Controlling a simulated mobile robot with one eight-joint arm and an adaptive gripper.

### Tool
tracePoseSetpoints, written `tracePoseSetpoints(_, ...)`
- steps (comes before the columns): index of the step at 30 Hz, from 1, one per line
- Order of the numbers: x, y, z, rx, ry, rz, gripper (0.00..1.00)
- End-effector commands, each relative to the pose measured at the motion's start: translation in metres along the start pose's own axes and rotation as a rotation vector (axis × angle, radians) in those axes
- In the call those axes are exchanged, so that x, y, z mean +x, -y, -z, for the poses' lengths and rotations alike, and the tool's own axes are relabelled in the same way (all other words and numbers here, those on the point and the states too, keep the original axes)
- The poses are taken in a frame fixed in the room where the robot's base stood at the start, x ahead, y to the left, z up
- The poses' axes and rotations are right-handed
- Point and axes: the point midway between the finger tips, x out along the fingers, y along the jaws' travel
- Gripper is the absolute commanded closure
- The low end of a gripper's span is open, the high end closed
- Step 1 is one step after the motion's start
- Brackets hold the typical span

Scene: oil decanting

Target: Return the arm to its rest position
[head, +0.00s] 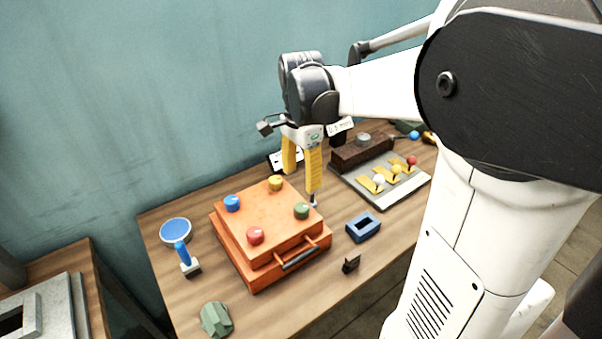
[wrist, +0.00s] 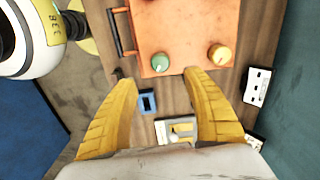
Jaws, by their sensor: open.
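My gripper (head: 302,168) has two yellow fingers and points down above the wooden table, at the back right edge of an orange box. In the wrist view my gripper (wrist: 162,95) has its fingers wide apart with nothing between them. My white arm reaches in from the right of the head view. The orange box (head: 262,262) carries a blue, a yellow, a red and a green knob on its top and a dark handle on its front. Part of the orange box (wrist: 180,30) shows beyond the fingers in the wrist view.
A blue block with a slot (head: 363,227) and a small black piece (head: 350,264) lie right of the box. A grey panel with levers (head: 382,182) stands at the back right. A blue round dish (head: 175,231) and a green block (head: 216,319) are at left.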

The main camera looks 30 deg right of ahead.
Motion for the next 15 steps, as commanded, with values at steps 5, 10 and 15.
tracePoseSetpoints(5, -0.0093, -0.0001, 0.0, 0.0, 0.0, 0.0, 0.41)
tracePoseSetpoints(10, -0.0094, -0.0001, -0.0001, 0.0, 0.0, 0.0, 0.41)
tracePoseSetpoints(15, -0.0092, -0.0001, -0.0001, 0.0, 0.0, 0.0, 0.41)
